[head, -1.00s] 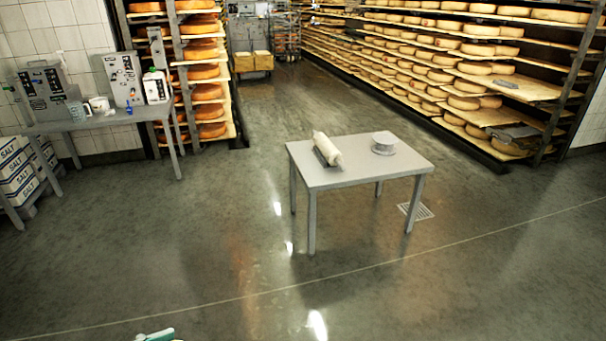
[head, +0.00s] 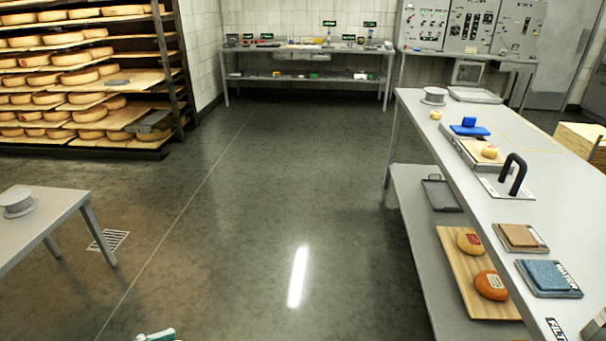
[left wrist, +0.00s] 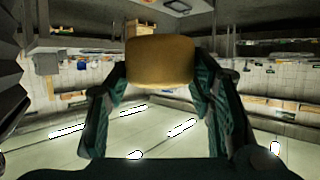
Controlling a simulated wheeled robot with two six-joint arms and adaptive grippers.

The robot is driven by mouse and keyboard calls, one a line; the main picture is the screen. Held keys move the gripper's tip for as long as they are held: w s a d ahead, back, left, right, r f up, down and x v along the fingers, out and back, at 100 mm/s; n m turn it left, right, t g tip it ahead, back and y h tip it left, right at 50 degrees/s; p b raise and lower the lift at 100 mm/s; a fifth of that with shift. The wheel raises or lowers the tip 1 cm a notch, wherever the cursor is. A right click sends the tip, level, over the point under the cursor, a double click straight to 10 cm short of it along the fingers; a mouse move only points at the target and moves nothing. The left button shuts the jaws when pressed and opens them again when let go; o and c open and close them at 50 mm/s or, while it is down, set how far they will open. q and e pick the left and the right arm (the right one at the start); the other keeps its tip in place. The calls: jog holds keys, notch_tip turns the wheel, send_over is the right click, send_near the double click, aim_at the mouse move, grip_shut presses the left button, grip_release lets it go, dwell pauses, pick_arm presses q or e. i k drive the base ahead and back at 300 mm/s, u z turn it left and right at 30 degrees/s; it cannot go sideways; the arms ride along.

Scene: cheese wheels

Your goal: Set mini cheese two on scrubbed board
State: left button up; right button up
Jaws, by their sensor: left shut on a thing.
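On the long table at right, a small cheese (head: 489,151) sits on a pale board (head: 470,155). Another small cheese (head: 436,115) stands farther back. I cannot tell which board is the scrubbed one. My right gripper is not in view.
A small table (head: 45,225) stands left. Floor between is clear.

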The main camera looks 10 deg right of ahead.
aim_at(480, 146)
jog(key=z, duration=0.75)
jog(key=i, duration=3.2)
jog(key=z, duration=2.4)
jog(key=i, duration=0.1)
